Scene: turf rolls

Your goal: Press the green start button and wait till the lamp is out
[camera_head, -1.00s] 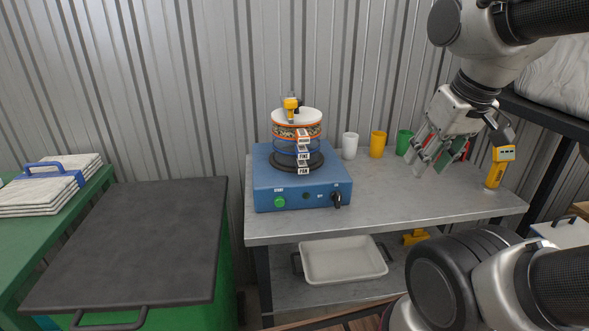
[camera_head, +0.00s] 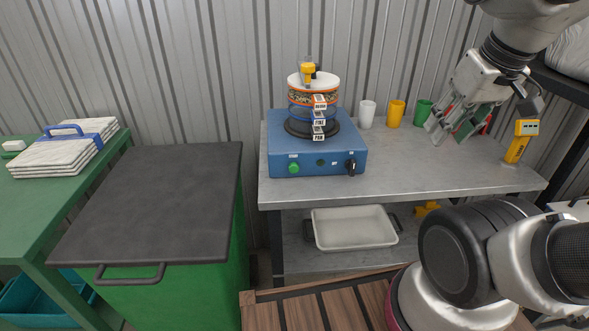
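The blue sieve shaker (camera_head: 318,154) stands on the left part of the grey metal bench. Its green start button (camera_head: 293,168) is at the left of its front face. A small dark round spot, perhaps the lamp (camera_head: 320,162), sits mid-face and looks unlit. A black knob (camera_head: 351,167) is at the right of the face. A stack of sieves (camera_head: 313,98) with a white lid and a yellow clamp stands on top. My gripper (camera_head: 446,132) hangs over the bench's right side, apart from the shaker. Its fingers look spread, with no object clearly between them.
White (camera_head: 367,114), yellow (camera_head: 395,113) and green (camera_head: 422,112) cups stand at the bench's back. A yellow meter (camera_head: 521,141) is at the right. A white tray (camera_head: 352,229) is on the lower shelf. A dark-lidded green bin (camera_head: 150,200) stands left. The bench front is clear.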

